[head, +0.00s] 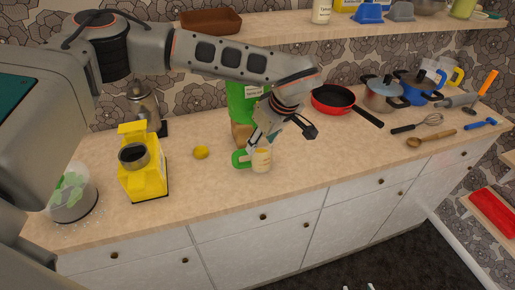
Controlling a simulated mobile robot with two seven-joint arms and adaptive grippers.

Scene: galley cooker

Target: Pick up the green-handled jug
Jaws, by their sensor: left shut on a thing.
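The jug (261,161) has a pale cream body and a green handle (239,159) on its left side. It is upright at the middle of the wooden counter; I cannot tell whether its base touches the counter. My left gripper (260,144) reaches down from above and is shut on the jug at its top. The fingers hide part of the rim and the exact contact. My right gripper is not in view.
Behind the gripper stands a green container (238,104). A yellow lemon-like object (201,152) and a yellow coffee machine (146,178) are to the left. A red pan (333,99), pots and utensils lie right. The counter's front strip (310,180) is clear.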

